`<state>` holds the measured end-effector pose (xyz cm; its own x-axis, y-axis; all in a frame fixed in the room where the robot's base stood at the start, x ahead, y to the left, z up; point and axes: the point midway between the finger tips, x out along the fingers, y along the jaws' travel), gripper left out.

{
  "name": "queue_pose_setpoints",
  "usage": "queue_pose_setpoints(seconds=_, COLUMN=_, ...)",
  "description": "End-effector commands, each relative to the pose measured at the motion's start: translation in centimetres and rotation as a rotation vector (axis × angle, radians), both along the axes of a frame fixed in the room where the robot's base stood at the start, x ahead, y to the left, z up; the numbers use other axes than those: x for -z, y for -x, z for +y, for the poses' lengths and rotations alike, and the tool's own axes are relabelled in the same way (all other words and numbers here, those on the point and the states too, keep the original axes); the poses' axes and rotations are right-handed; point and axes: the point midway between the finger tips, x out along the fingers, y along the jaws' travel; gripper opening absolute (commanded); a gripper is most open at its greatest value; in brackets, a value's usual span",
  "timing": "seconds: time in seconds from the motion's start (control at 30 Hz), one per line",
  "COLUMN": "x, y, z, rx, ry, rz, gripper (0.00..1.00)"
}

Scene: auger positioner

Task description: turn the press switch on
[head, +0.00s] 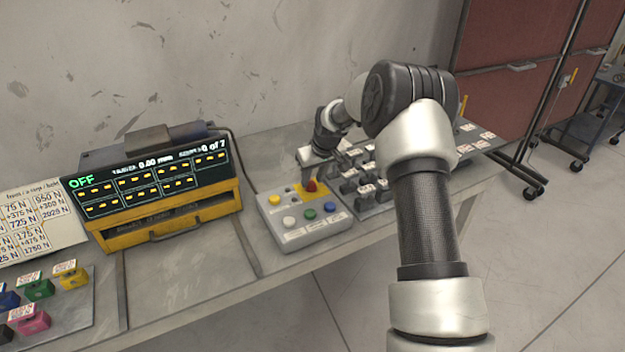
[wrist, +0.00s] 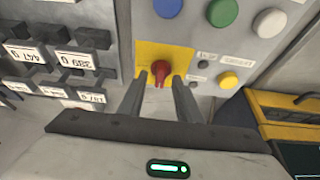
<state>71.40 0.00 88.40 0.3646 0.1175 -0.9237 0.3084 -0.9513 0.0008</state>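The press switch is a red knob (head: 311,186) on a yellow plate of the grey control box (head: 292,236). The red knob (wrist: 160,72) and its yellow plate (wrist: 148,50) show clearly in the wrist view. My gripper (wrist: 160,84) points at the knob with one finger on each side. The fingers look open, with a gap on both sides of the knob; contact is not visible. In the head view my gripper (head: 307,172) is just above the knob. The display (head: 150,180) reads OFF in green.
The control box also has white, green, blue and yellow buttons close to the knob. Several labelled dark blocks (head: 352,180) stand right beside the box. Coloured blocks (head: 40,290) sit at the lower left. The bench in front of the display is clear.

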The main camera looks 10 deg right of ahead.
Motion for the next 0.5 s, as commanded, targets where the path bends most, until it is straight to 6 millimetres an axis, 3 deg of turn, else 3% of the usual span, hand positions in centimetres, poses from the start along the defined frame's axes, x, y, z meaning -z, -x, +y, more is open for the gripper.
queue_pose_setpoints(seconds=0.37, x=0.55, y=-0.21, z=0.1, rx=0.0, ry=0.0, rz=0.0, gripper=0.31)
queue_pose_setpoints(seconds=0.5, x=0.55, y=-0.21, z=0.1, rx=0.0, ry=0.0, rz=0.0, gripper=0.08)
